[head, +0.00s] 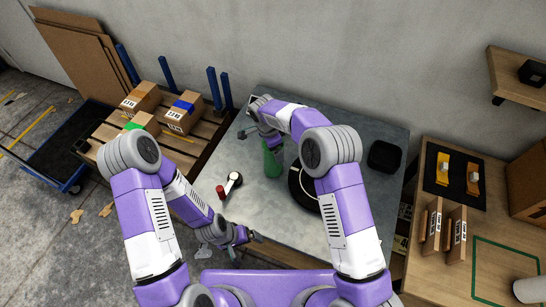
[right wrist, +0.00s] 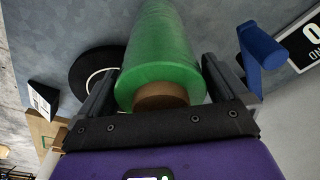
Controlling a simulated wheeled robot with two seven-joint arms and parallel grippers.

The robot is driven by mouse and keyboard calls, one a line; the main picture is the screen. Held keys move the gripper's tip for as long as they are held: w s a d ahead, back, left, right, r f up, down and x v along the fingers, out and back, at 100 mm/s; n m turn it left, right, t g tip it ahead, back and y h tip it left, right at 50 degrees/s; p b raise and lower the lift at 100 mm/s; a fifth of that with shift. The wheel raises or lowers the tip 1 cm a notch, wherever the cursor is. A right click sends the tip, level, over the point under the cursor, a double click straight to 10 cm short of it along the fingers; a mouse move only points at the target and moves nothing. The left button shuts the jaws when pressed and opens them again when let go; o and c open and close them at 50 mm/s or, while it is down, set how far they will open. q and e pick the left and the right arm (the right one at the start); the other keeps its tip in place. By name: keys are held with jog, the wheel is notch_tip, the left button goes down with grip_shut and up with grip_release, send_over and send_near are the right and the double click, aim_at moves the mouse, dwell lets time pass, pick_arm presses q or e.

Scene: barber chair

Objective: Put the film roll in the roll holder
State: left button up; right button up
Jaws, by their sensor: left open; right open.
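The green film roll (head: 272,160) stands on the grey table, and its brown core end faces me in the right wrist view (right wrist: 160,70). My right gripper (head: 271,143) is at the roll. Its open fingers lie on either side of the roll in the right wrist view (right wrist: 160,88); contact is unclear. My left gripper (head: 244,237) is open and empty low over the table's front edge. A black disc with a white ring (head: 297,188), possibly the roll holder, lies right of the roll, partly hidden by my right arm. It also shows in the right wrist view (right wrist: 88,72).
A red-handled tool with a white round part (head: 231,183) lies left of the roll. A black tray (head: 384,156) is at the table's right. Boxes on a pallet (head: 185,112) stand left of the table.

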jog(key=shift+f, duration=0.4)
jog(key=c, duration=1.6)
jog(key=shift+w+r, duration=0.1)
jog(key=shift+r, duration=0.05)
jog(key=shift+c, duration=1)
